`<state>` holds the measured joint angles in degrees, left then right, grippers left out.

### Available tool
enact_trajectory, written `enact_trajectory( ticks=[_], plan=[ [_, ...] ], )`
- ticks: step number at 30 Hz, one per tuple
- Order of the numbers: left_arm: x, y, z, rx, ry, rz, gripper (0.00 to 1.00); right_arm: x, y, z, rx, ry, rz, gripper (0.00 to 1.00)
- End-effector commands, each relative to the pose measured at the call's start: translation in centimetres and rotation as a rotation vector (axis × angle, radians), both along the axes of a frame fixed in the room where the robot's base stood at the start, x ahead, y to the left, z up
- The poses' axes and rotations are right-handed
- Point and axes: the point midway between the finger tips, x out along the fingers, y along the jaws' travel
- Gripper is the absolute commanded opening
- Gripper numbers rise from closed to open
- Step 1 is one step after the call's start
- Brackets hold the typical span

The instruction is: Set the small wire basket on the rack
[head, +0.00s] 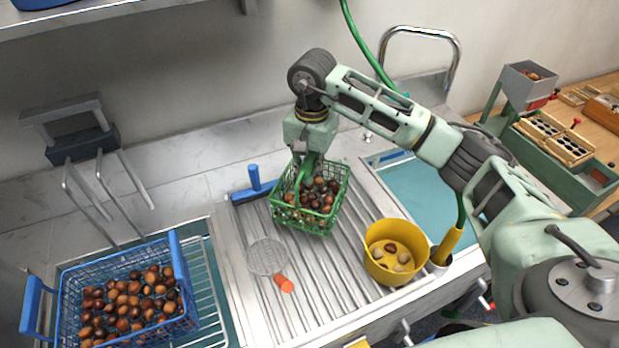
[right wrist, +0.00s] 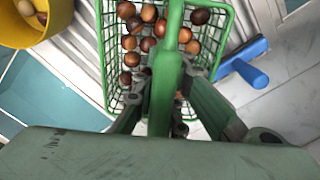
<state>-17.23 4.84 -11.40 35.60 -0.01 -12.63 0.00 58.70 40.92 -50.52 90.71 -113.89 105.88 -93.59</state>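The small green wire basket (head: 312,200), full of brown chestnuts, is over the ribbed metal draining rack (head: 340,262), near its back edge. I cannot tell whether its bottom touches the ribs. My right gripper (head: 308,164) comes down from above and is shut on the basket's upright green handle. In the right wrist view the green basket (right wrist: 222,70) shows behind the handle, which runs between the fingers of my right gripper (right wrist: 172,88). The basket looks about level. My left gripper is not in view.
A blue wire basket (head: 185,322) of chestnuts stands on the left. A yellow bucket (head: 393,277) stands front right on the ribs. A round strainer (head: 268,257) with an orange handle lies on the ribs, and a blue squeegee (head: 255,180) lies behind. A tap (head: 455,50) stands back right.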

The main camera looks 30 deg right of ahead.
Motion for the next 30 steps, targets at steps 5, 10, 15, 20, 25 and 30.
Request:
enact_trajectory(
  ticks=[5,10,15,20,25,30],
  plan=[
    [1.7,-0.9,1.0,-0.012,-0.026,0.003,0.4,0.1,0.4,-1.0,0.0,0.003,-0.001,0.0],
    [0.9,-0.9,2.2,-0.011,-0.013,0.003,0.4,0.1,0.4,-3.3,0.0,0.003,-0.001,0.0],
    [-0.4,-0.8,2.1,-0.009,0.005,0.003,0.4,0.1,0.4,-4.2,0.0,-0.001,0.001,0.0],
    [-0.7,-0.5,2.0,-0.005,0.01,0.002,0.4,0.2,0.4,-4.2,0.0,-0.001,0.001,0.0],
    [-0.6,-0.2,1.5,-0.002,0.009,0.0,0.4,0.2,0.3,-4.7,0.0,-0.003,0.0,0.0],
    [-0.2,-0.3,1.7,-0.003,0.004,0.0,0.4,0.1,0.3,-4.6,-0.001,0.0,0.0,0.16]
  ],
)
